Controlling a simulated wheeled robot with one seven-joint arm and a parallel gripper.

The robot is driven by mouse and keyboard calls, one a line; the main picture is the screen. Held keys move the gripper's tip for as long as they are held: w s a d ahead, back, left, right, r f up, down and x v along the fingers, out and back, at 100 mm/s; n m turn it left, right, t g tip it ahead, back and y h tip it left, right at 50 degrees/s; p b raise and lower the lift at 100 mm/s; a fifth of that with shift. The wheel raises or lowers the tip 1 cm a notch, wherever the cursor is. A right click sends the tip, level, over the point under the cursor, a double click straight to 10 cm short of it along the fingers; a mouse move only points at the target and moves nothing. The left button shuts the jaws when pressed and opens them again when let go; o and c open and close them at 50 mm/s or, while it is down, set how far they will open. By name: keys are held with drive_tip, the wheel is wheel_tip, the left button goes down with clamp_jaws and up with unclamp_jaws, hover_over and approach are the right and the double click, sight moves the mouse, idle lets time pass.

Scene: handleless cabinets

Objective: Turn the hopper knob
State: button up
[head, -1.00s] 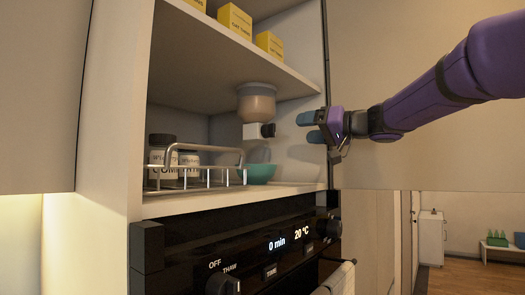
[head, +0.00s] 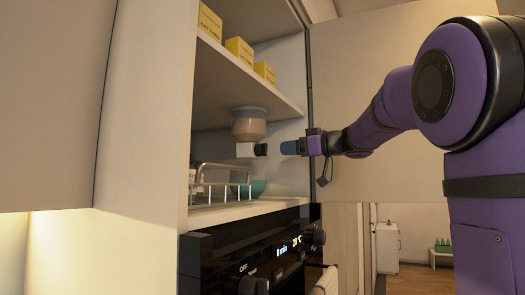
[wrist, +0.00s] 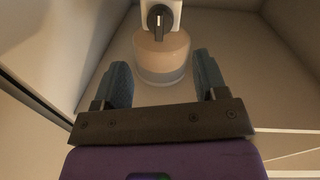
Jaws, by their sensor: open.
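The hopper (head: 249,124) hangs under the upper shelf, a tan cup with a grey rim and a white block (head: 245,150) below it. The dark hopper knob (head: 261,149) sticks out of the block towards my gripper. In the wrist view the knob (wrist: 158,17) shows at the top with a pale mark on it, and the hopper (wrist: 163,55) lies below it. My gripper (head: 290,147) points at the knob from the right, with a small gap between them.
Yellow boxes (head: 239,49) stand on the upper shelf (head: 225,85). An oven panel (head: 270,255) is underneath. A cabinet side wall stands left of the opening.

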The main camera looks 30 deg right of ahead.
sight(266, 149)
drive_tip(key=x, duration=0.9)
drive_tip(key=shift+w, duration=0.1)
drive_tip(key=c, duration=0.9)
drive_tip(key=shift+a+m, duration=0.1)
drive_tip(key=shift+m, duration=0.3)
drive_tip(key=m, duration=0.4)
drive_tip(key=shift+g, duration=0.3)
drive_tip(key=shift+m, duration=1.1)
